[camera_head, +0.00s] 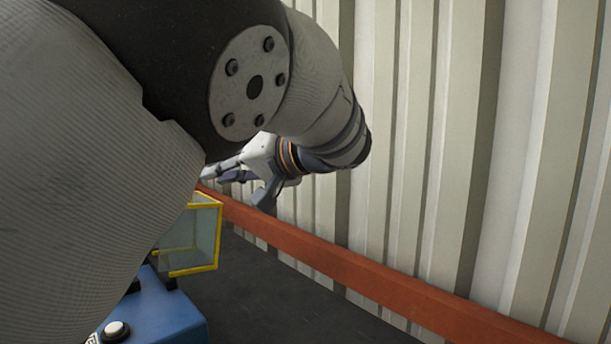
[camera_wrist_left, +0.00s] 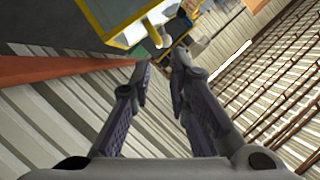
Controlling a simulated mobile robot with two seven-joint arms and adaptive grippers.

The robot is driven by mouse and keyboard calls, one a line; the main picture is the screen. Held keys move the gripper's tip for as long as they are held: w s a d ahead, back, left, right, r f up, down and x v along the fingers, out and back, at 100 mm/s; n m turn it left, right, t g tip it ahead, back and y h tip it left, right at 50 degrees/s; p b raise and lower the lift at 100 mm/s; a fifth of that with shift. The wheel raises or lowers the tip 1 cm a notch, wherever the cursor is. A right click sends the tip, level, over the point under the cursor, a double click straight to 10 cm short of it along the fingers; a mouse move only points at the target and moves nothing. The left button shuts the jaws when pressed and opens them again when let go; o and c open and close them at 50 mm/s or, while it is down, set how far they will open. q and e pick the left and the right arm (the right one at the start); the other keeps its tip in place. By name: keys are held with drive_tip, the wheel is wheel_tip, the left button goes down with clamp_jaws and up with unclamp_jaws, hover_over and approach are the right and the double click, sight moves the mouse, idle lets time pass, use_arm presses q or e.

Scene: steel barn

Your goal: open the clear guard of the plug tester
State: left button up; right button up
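The plug tester (camera_head: 158,312) is a blue box at the lower left of the head view, partly hidden behind my left arm. Its clear guard (camera_head: 202,238) has a yellow frame and stands above the box, its left part covered by my arm. In the left wrist view the yellow-edged guard (camera_wrist_left: 113,36) shows at the top, with a pale rod-like part just beyond my fingertips. My left gripper (camera_head: 238,188) is beyond the guard near the wall; its fingers (camera_wrist_left: 162,62) are apart with nothing clearly between them. My right gripper is not seen.
A white button (camera_head: 116,330) sits on the blue box. A corrugated metal wall (camera_head: 420,140) with a red-brown rail (camera_head: 350,268) runs behind my left gripper. The dark surface (camera_head: 270,305) right of the tester looks clear. My left arm blocks much of the head view.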

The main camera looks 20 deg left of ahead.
use_arm(q)
drive_tip(key=x, duration=0.3)
drive_tip(key=b+x, duration=0.1)
drive_tip(key=x, duration=0.6)
drive_tip(key=shift+w+a+f, duration=0.15)
drive_tip(key=shift+f, duration=0.25)
drive_tip(key=shift+a+r, duration=0.15)
drive_tip(key=shift+a, duration=0.15)
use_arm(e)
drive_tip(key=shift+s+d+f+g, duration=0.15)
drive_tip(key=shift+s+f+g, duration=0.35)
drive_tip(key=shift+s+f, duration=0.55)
use_arm(q)
drive_tip(key=shift+c, duration=0.2)
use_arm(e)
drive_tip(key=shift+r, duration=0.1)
use_arm(q)
clamp_jaws()
drive_tip(key=shift+b, duration=0.3)
